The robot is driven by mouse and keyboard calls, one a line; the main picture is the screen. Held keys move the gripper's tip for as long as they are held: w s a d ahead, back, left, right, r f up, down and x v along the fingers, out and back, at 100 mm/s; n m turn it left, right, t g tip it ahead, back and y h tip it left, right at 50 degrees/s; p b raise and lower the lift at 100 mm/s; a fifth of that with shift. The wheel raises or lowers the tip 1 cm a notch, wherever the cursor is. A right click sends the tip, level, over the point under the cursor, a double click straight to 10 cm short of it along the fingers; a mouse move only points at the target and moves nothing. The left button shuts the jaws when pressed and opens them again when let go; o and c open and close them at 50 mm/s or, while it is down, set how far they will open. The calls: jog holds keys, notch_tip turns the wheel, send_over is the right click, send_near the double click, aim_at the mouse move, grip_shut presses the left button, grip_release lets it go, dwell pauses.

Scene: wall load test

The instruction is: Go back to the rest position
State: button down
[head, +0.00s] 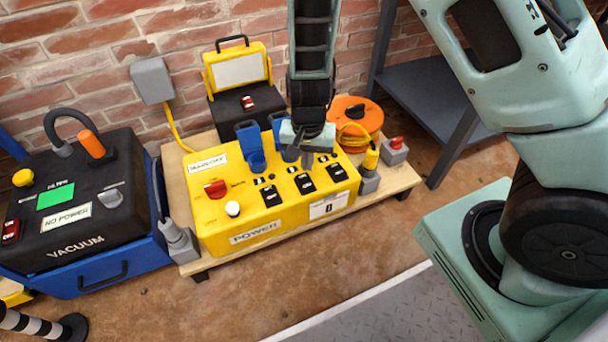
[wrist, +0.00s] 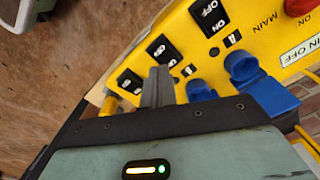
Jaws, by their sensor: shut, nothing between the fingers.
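My gripper (head: 308,150) is over the back right part of the yellow power box (head: 240,237) in the head view, near its blue socket covers. In the wrist view its fingers (wrist: 158,86) are together with nothing between them, close in front of the box's black switches (wrist: 161,48). I cannot tell whether the fingertips touch the box. Two blue covers (wrist: 258,82) stand beside the fingers in the wrist view. A red knob (head: 215,189) and a white button (head: 232,209) are on the box's left part.
A black and blue vacuum unit (head: 72,205) stands at left. A yellow case (head: 238,72) and an orange cable reel (head: 357,115) are behind the box on a wooden board (head: 397,180). A dark metal shelf (head: 430,90) is at right. The floor in front (head: 300,270) is clear.

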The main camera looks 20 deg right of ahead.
jog(key=shift+r, duration=0.35)
jog(key=s+a+r+n+y+p, duration=0.1)
jog(key=s+a+r+n, duration=0.3)
jog(key=r, duration=0.4)
jog(key=s+a+r+n+y+p, duration=0.1)
jog(key=s+a+r+n, duration=0.25)
jog(key=s+r, duration=0.35)
jog(key=s+d+r+n+h+p, duration=0.1)
jog(key=s+r+n+p, duration=0.1)
jog(key=s+r+n, duration=0.6)
notch_tip(320, 180, up, 40)
jog(key=s+m+p, duration=0.1)
jog(key=m+p, duration=0.1)
jog(key=p, duration=3.6)
jog(key=shift+r, duration=0.2)
jog(key=shift+d+f, duration=0.1)
jog(key=shift+f, duration=0.05)
